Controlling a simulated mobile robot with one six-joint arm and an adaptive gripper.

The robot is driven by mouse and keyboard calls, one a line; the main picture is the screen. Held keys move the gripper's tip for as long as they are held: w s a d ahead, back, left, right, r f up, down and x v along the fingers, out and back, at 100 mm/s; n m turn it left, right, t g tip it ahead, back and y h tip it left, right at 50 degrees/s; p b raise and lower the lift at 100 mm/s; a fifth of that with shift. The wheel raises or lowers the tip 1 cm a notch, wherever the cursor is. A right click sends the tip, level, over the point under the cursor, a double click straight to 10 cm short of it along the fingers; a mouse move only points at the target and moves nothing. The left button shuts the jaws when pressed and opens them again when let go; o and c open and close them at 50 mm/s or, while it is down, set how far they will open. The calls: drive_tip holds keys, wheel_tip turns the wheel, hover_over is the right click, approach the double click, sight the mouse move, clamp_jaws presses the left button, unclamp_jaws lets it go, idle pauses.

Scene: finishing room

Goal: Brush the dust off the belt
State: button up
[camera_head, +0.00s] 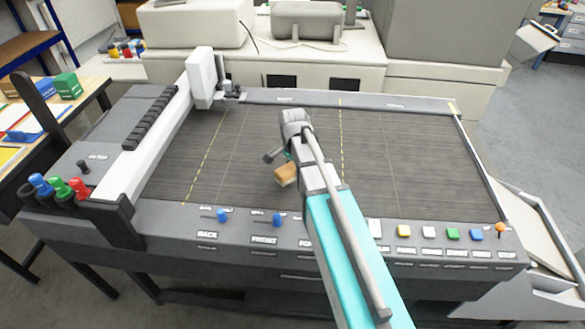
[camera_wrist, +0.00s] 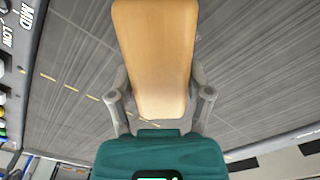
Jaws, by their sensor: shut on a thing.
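The belt (camera_head: 390,160) is a wide grey ribbed surface with dashed yellow lines, framed in dark grey. It fills the background of the wrist view (camera_wrist: 240,90). A brush with a tan wooden body (camera_head: 286,174) shows over the belt, left of my arm. In the wrist view the brush (camera_wrist: 152,55) lies between the two fingers. My gripper (camera_wrist: 158,100) is shut on it. Its bristles are hidden, and I cannot tell whether it touches the belt. I can make out no separate dust patch on the belt.
A white gantry (camera_head: 165,120) with a tool head (camera_head: 202,78) stands along the belt's left side. Blue knobs (camera_head: 222,216), coloured buttons (camera_head: 452,234) and an orange-topped lever (camera_head: 500,230) line the front panel. The belt right of my arm is clear.

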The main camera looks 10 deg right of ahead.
drive_tip(key=shift+r+p, duration=1)
drive_tip(key=shift+r, duration=0.2)
drive_tip(key=shift+r, duration=0.1)
drive_tip(key=shift+r+p, duration=1.4)
drive_tip(key=shift+p, duration=0.1)
